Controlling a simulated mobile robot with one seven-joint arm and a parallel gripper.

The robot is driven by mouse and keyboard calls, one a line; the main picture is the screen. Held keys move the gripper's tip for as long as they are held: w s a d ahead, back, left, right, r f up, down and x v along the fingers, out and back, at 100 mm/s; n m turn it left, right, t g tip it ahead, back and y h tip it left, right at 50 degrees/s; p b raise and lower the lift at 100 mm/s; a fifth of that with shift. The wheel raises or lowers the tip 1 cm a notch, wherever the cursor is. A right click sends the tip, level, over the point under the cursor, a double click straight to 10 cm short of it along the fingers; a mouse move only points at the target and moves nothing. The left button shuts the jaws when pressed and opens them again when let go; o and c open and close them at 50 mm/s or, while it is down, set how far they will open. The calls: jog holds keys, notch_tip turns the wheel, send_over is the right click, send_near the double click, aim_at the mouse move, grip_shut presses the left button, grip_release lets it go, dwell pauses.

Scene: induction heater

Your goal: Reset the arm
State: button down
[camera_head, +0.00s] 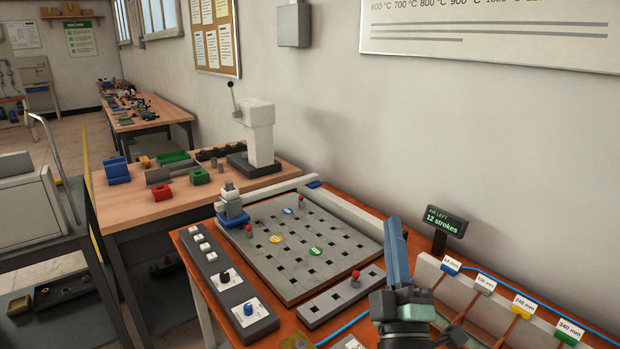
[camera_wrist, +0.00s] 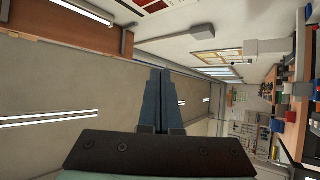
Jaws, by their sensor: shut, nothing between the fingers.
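My gripper (camera_head: 396,236) stands upright in the head view, over the front right of the orange-brown table. Its blue-grey fingers point up and are shut on nothing. In the wrist view the fingers of my gripper (camera_wrist: 160,74) are together, with the wall behind them and no object between them. The wrist view is turned on its side, with the room's benches at the right.
A grey perforated plate (camera_head: 345,254) lies left of my gripper, near a control panel (camera_head: 212,268). A small display (camera_head: 446,220) and a rack with coloured length labels (camera_head: 482,281) stand to the right. A white press (camera_head: 259,135) stands on the wooden bench behind.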

jog(key=s+a+r+m+t+h+p, duration=0.1)
jog(key=s+r+m+h, duration=0.15)
jog(key=r, duration=0.45)
jog(key=s+r+m+h, duration=0.1)
jog(key=r+m+h, duration=0.1)
jog(key=r+m, duration=0.35)
jog(key=s+a+r+m+y+p, duration=0.1)
jog(key=s+a+r, duration=0.2)
jog(key=s+r, duration=0.2)
jog(key=s+a+r+m+t+y+p, duration=0.1)
jog(key=s+a+r, duration=0.3)
jog(key=r, duration=0.5)
jog(key=s+a+r+m+y, duration=0.2)
jog(key=s+a+r+y, duration=0.1)
jog(key=s+r, duration=0.3)
jog(key=shift+s+a+r+m+t+p, duration=0.2)
jog(key=shift+a+r+m+t+p, duration=0.25)
jog(key=shift+a, duration=0.2)
